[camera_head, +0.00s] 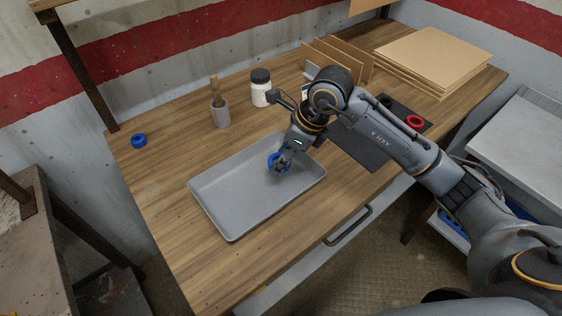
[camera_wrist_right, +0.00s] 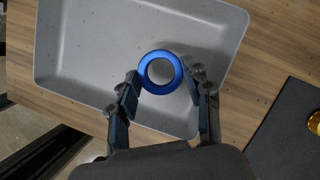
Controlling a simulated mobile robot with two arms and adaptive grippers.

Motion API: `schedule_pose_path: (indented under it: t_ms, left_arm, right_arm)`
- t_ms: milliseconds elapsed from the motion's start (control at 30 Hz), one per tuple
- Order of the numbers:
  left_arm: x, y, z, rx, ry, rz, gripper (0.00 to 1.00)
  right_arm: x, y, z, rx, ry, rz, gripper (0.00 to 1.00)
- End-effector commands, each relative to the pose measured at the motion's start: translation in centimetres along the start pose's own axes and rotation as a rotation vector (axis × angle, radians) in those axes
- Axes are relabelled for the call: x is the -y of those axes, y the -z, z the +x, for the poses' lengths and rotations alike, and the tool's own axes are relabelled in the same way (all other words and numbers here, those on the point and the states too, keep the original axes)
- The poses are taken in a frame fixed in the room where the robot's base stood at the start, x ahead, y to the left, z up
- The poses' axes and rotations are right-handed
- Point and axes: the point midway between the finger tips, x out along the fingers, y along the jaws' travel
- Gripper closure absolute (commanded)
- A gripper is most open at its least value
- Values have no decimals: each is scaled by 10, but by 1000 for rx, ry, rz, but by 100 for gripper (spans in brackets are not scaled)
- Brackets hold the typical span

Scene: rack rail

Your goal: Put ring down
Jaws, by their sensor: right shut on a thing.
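A blue ring (camera_wrist_right: 161,72) is between the fingertips of my right gripper (camera_wrist_right: 160,85) in the right wrist view. In the head view the ring (camera_head: 274,160) and my right gripper (camera_head: 281,164) are over the right part of the grey tray (camera_head: 225,176). My right gripper is shut on the ring. I cannot tell whether the ring touches the tray floor. The rest of the tray looks empty. Another blue ring (camera_head: 139,141) lies on the table at the left. A red ring (camera_head: 415,121) lies on the dark mat at the right. My left gripper is not in view.
A white jar with a dark lid (camera_head: 261,88) and a grey cup with a wooden tool (camera_head: 220,114) stand behind the tray. Cardboard sheets (camera_head: 431,55) are stacked at the back right. A dark mat (camera_head: 361,149) lies right of the tray. The table's left front is clear.

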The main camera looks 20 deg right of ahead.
Motion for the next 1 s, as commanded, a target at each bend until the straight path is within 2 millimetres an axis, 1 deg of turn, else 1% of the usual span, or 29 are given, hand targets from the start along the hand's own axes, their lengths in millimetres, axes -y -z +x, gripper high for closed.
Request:
schedule_pose_path:
  t_ms: [167,300,400,600,733,767,800,867,1000]
  left_arm:
    - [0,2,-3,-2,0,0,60]
    - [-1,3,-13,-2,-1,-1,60]
    - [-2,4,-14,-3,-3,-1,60]
    - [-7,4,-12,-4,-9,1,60]
    - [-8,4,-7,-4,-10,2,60]
    - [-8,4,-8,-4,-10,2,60]
    - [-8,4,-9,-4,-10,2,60]
    - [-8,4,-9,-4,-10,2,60]
    - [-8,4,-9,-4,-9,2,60]
  right_arm:
    - [5,-1,12,-2,-2,2,82]
    - [3,8,30,-3,-5,3,82]
    - [4,10,38,-1,-1,1,82]
    - [5,11,38,0,1,0,82]
    - [5,12,42,-1,1,-1,82]
    - [5,12,42,-1,1,-1,49]
    - [5,12,41,-1,1,0,41]
    - [5,12,41,-1,0,0,29]
    - [5,12,41,-1,0,0,28]
